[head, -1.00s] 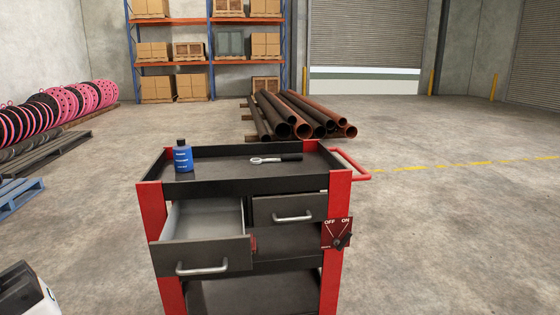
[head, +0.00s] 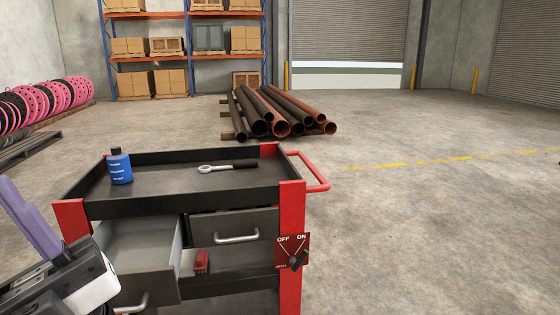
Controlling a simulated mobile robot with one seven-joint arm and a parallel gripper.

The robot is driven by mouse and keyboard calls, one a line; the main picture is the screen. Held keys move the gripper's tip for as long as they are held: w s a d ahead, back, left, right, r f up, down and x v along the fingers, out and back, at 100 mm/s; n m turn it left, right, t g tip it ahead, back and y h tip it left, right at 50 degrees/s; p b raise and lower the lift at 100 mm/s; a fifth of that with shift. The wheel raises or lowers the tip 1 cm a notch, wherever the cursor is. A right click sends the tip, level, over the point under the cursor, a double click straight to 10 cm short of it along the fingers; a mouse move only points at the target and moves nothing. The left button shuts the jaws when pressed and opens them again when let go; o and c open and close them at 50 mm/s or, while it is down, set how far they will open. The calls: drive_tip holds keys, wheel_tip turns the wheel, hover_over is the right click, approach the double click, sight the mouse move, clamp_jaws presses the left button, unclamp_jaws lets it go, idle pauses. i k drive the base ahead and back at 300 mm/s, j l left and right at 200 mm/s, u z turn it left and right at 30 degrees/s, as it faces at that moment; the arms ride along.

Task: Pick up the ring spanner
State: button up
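The ring spanner (head: 222,167) lies flat on the top tray of the tool cart (head: 180,185). It has a silver ring end at the left and a black handle at the right. Nothing touches it from above. Part of my arm, dark and white with a purple piece that may be a finger of my gripper (head: 30,220), shows at the lower left, in front of the cart and well apart from the spanner. Whether the gripper is open or shut does not show.
A blue bottle (head: 120,167) stands on the tray, left of the spanner. An open drawer (head: 140,250) juts out at the front left. A red OFF/ON switch plate (head: 292,250) sits on the right post. A red handle (head: 318,172) sticks out right. The floor at right is clear.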

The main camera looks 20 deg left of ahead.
sight(250, 163)
drive_tip(key=i+l+z, duration=0.15)
drive_tip(key=i+z, duration=0.2)
drive_tip(key=i, duration=0.15)
drive_tip(key=i+z, duration=0.35)
drive_tip(key=i, duration=0.2)
drive_tip(key=i+z, duration=0.3)
drive_tip(key=i, duration=0.95)
drive_tip(key=i+u, duration=0.5)
drive_tip(key=i+l+u, duration=0.2)
drive_tip(key=u, duration=0.25)
drive_tip(key=i+u, duration=0.15)
drive_tip(key=u, duration=0.35)
drive_tip(key=i+l+u, duration=0.1)
drive_tip(key=u, duration=0.4)
drive_tip(key=i+l+u, duration=0.2)
drive_tip(key=u, duration=0.3)
drive_tip(key=i+l+u, duration=0.15)
drive_tip(key=u, duration=0.35)
drive_tip(key=l+u, duration=0.25)
drive_tip(key=u, duration=0.25)
drive_tip(key=i+l+u, duration=0.15)
drive_tip(key=u, duration=0.2)
drive_tip(key=i+l+u, duration=0.1)
drive_tip(key=l+u, duration=0.4)
drive_tip(key=u, duration=0.15)
drive_tip(key=i+l+u, duration=0.2)
drive_tip(key=l, duration=0.15)
drive_tip(key=l+u, duration=0.25)
drive_tip(key=i+l, duration=0.35)
drive_tip(key=l, duration=0.15)
